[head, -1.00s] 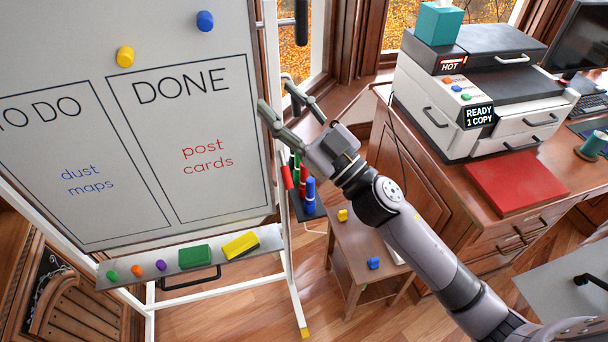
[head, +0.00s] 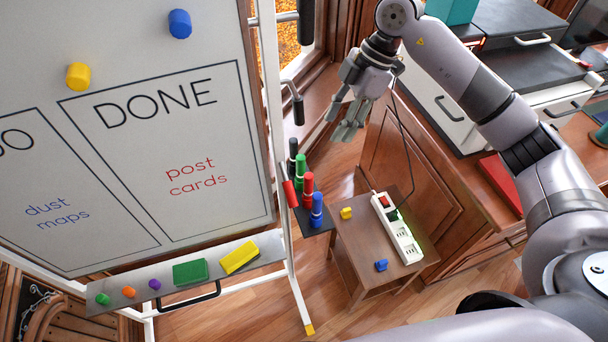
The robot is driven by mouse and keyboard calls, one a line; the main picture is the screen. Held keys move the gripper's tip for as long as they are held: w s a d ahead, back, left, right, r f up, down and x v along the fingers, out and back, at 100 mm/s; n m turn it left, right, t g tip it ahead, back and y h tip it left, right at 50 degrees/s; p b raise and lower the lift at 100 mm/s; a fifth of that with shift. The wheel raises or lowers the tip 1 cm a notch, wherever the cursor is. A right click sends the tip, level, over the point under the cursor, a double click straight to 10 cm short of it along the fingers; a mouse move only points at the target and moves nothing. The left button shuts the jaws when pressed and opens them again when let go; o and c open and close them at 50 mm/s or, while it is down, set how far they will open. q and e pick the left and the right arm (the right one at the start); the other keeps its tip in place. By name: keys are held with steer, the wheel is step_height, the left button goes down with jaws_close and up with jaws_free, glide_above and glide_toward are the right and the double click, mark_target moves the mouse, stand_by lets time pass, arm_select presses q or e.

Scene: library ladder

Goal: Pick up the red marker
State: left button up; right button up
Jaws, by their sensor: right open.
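The red marker (head: 307,190) stands upright in a dark holder (head: 312,226) at the right side of the whiteboard. It is in a row with black (head: 293,157), green (head: 302,173) and blue (head: 317,210) markers. Another red, tilted cylinder (head: 290,194) is just left of it, by the board's frame; I cannot tell what it is. My right gripper (head: 341,122) is open and empty, above and to the right of the markers in the picture, fingers pointing down and left. My left gripper is not in view.
The whiteboard frame (head: 277,130) borders the markers on the left. A small wooden table (head: 360,262) with a white power strip (head: 397,228) and yellow and blue pieces stands to their right. A cabinet (head: 415,175) with a printer is behind.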

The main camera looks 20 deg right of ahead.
step_height(320, 180, down, 3)
steer(key=s+a+p, duration=0.1)
steer(key=s+a, duration=0.1)
steer(key=p, duration=0.2)
glide_above(310, 175)
steer(key=d, duration=0.2)
step_height(310, 175, down, 6)
steer(key=shift+w+d, duration=0.1)
steer(key=shift+w, duration=0.05)
steer(key=shift+a+f, duration=0.2)
steer(key=shift+f, duration=0.25)
steer(key=shift+a+f, duration=0.15)
steer(key=shift+f, duration=0.1)
steer(key=p+x, duration=0.2)
steer(key=x, duration=0.1)
steer(key=shift+a+f, duration=0.25)
steer(key=shift+f, duration=0.05)
steer(key=shift+a+f, duration=0.15)
steer(key=shift+f, duration=0.3)
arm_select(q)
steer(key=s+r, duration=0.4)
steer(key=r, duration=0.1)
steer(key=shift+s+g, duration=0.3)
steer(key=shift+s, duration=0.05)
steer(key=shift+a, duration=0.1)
arm_select(e)
steer(key=shift+c, duration=0.6)
